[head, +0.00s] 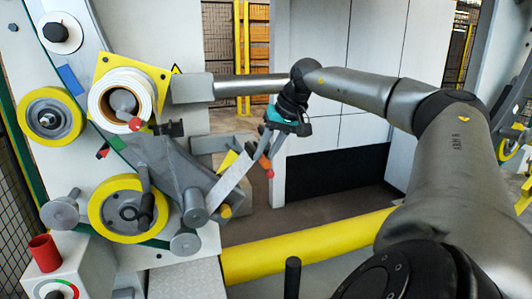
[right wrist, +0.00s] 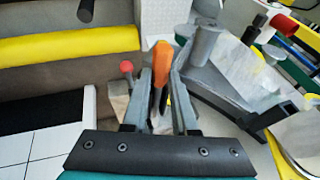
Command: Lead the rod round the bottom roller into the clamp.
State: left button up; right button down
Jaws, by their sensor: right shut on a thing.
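My right gripper (head: 268,146) is shut on a rod with an orange end (head: 265,162), right of the machine's lower rollers. In the right wrist view the orange end (right wrist: 162,58) stands up between the two fingers of my gripper (right wrist: 160,85). A red ball (right wrist: 126,66) shows just left of the fingers. A pale strip (head: 232,182) runs from near the gripper down to a grey roller (head: 195,207) at the bottom. A large yellow-rimmed roller (head: 100,205) is left of it. I cannot pick out the clamp for certain. My left gripper is not in view.
A white coil (head: 122,85) sits on a yellow plate above, with another yellow-rimmed roller (head: 48,120) at left. A thick yellow beam (head: 300,245) crosses low in front, with a black post (head: 292,278) near it.

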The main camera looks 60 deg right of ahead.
jog(key=c, duration=0.6)
grip_release()
